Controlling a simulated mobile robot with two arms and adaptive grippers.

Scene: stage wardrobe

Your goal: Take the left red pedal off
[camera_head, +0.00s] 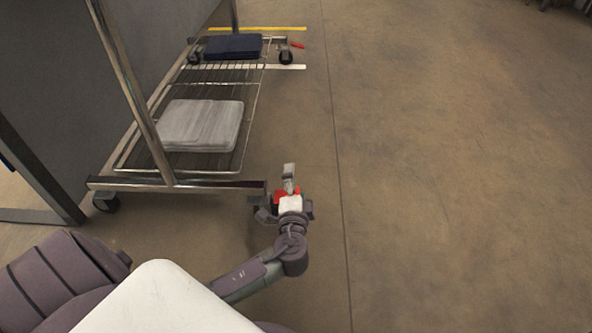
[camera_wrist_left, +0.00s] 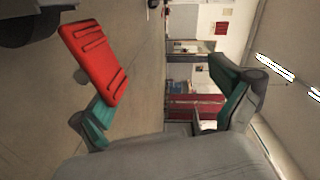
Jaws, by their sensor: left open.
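The near red pedal (camera_head: 279,195) is at the caster on the near right corner of the clothes rack, partly hidden by my left gripper (camera_head: 288,186). In the left wrist view the red pedal (camera_wrist_left: 93,62) shows as a flat, ribbed plate at the upper left, next to a dark caster part. My left gripper (camera_wrist_left: 165,97) is open, with its teal-padded fingers wide apart and nothing between them. The pedal's end is close to one finger; whether they touch I cannot tell. Another red pedal (camera_head: 297,45) is at the far right caster. My right gripper is out of view.
The rack's chrome base (camera_head: 215,187) and upright stand on the left. Its wire shelf holds a grey folded stack (camera_head: 202,125) and a dark blue one (camera_head: 233,46). Yellow tape (camera_head: 275,29) crosses the floor behind. The concrete floor to the right is clear.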

